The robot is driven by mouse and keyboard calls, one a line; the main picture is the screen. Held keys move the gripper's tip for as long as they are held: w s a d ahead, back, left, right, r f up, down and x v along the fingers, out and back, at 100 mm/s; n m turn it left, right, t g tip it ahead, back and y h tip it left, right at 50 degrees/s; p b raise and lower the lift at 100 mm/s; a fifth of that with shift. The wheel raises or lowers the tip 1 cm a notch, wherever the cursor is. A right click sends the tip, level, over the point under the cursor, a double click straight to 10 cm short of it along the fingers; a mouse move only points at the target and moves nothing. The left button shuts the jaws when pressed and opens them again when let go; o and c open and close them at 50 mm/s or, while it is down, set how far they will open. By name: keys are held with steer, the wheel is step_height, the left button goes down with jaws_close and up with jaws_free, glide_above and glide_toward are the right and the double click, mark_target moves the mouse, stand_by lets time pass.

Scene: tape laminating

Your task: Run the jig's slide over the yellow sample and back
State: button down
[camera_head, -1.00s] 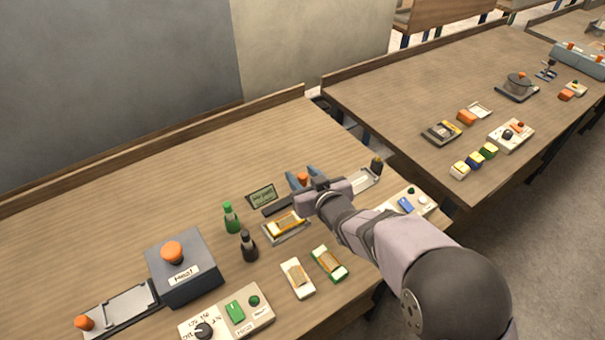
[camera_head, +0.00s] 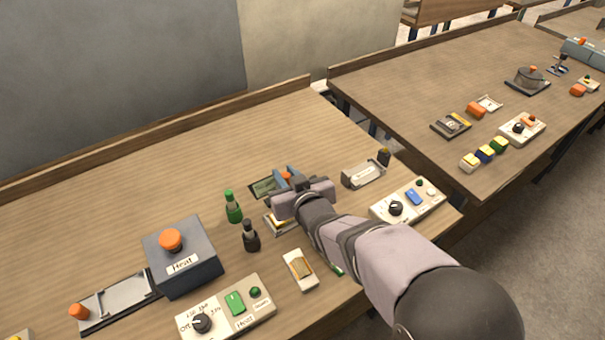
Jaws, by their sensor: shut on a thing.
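The jig (camera_head: 283,231) lies mid-bench, mostly hidden under my gripper and wrist. Only a small part of the yellow sample (camera_head: 278,223) shows at its left end. My gripper (camera_head: 287,180) is shut on the orange knob (camera_head: 286,176) of the jig's slide, above and just behind the sample area. The slide's body is hidden by the gripper, so I cannot tell exactly how much of the sample it covers.
A green bottle (camera_head: 233,207) and a dark bottle (camera_head: 250,237) stand close to the left. A white-edged card (camera_head: 300,270) lies in front.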

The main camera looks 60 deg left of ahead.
steer(key=shift+s+r+b, duration=0.1)
steer(key=shift+s+b, duration=0.25)
steer(key=shift+s, duration=1.1)
steer(key=c, duration=1.6)
jaws_free()
steer(key=shift+o, duration=0.2)
steer(key=shift+d, duration=0.15)
steer(key=shift+b+v, duration=0.75)
steer(key=shift+v, duration=2.75)
